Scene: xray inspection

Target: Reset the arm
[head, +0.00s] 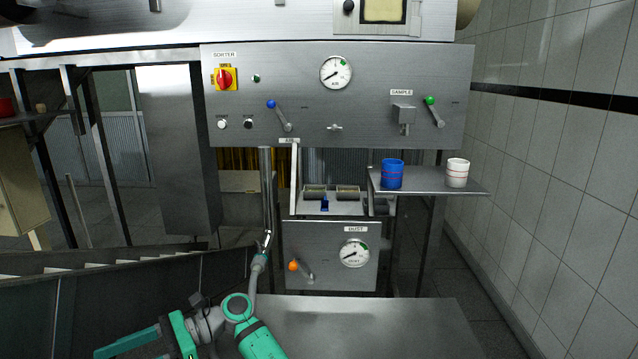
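My arm, teal and grey, shows at the bottom left of the head view. My gripper (128,341) is at the lower left edge of the picture, with a teal finger pointing left. Its lower part is cut off by the frame, so its opening cannot be judged. No object shows at the visible finger. It appears in front of the dark sloped conveyor side, apart from the panels and cups.
A steel panel (300,110) has a red-yellow switch (224,78), a blue-knobbed lever (280,115) and a green-knobbed lever (434,111). A blue cup (392,174) and white cup (457,173) stand on a shelf (425,184). A lower panel has an orange-knobbed lever (301,270).

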